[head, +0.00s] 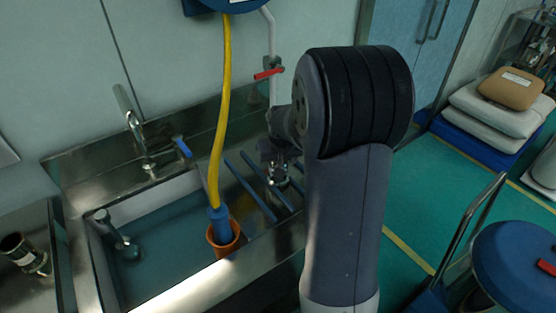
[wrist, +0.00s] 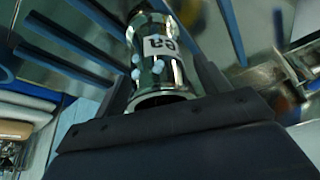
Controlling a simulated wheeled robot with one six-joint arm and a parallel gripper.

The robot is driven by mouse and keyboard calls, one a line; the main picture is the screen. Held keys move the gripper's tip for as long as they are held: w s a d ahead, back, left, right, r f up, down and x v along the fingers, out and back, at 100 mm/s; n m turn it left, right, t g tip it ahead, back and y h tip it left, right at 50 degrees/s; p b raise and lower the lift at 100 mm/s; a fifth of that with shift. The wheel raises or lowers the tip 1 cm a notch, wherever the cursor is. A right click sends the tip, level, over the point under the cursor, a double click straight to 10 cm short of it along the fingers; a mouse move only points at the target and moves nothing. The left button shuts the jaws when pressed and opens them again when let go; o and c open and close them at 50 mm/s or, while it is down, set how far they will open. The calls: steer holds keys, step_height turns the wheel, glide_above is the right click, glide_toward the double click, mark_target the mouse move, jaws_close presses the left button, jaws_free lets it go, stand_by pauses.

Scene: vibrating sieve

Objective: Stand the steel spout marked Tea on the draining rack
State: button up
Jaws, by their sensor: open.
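A shiny steel spout (wrist: 160,50) with a white label ending in "ea" is in the wrist view, with several pale blobs on its side. In the head view the spout (head: 278,174) appears upright among the blue bars of the draining rack (head: 258,190); the rack's bars (wrist: 65,38) also show around it in the wrist view. My gripper (wrist: 165,82) is open, with one finger on each side of the spout. In the head view my gripper (head: 274,150) is just above the spout, partly hidden by my arm. I cannot tell whether the fingers touch it.
A sink (head: 160,225) left of the rack holds another metal piece (head: 122,240). A yellow hose (head: 221,110) runs down into an orange cup (head: 223,240). A labelled metal spout (head: 25,257) lies in the left tray. A faucet (head: 138,130) stands behind the sink. A blue-lidded drum (head: 515,265) is at right.

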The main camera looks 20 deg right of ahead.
steer(key=d+v, duration=0.1)
steer(key=v, duration=1.1)
steer(key=shift+a+r, duration=0.15)
steer(key=shift+a, duration=0.3)
steer(key=x, duration=1.2)
steer(key=shift+f, duration=0.25)
steer(key=shift+r, duration=1.4)
